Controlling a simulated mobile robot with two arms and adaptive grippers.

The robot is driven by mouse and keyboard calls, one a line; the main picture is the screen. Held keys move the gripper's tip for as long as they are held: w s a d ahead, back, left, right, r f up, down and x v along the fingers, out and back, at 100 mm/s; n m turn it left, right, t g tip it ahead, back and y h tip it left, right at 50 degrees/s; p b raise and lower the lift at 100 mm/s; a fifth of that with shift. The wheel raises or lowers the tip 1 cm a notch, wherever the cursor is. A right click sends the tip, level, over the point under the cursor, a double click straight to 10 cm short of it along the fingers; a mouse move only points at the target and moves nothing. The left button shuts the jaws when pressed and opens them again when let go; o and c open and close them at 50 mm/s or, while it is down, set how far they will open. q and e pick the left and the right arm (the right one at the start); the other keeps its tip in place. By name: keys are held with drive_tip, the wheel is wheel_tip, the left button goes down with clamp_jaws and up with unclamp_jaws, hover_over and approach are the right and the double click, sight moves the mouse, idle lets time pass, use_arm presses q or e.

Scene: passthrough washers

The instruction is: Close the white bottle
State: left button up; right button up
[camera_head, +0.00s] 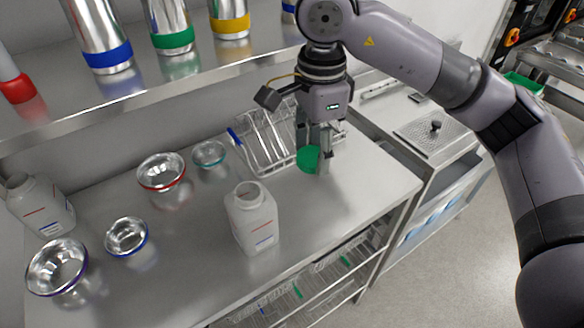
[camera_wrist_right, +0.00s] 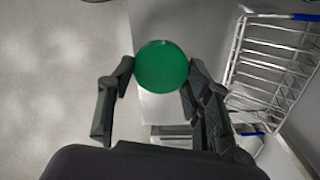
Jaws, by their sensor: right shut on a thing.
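The white bottle (camera_head: 252,218) stands upright and open at the front middle of the steel table, with its neck bare. My right gripper (camera_head: 314,165) is to the right of the bottle and apart from it, pointing down. It is shut on a round green lid (camera_head: 307,158). In the right wrist view the green lid (camera_wrist_right: 162,67) sits between the two fingertips of the gripper (camera_wrist_right: 160,75). My left gripper is not in view.
A second white bottle (camera_head: 40,205) stands at the far left. Several steel bowls (camera_head: 126,236) stand left of the middle. A wire rack (camera_head: 262,140) is behind the gripper. A shelf (camera_head: 150,92) with steel containers overhangs the back. The table's right edge is near the gripper.

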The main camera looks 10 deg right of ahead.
drive_tip(key=shift+s+d+f+n, duration=0.1)
drive_tip(key=shift+d+f+n, duration=0.25)
drive_tip(key=shift+n, duration=0.25)
drive_tip(key=s+d+f+n, duration=0.4)
drive_tip(key=f+n, duration=0.4)
drive_tip(key=n, duration=0.7)
drive_tip(key=shift+d+f+n, duration=0.15)
drive_tip(key=shift+d+n, duration=0.15)
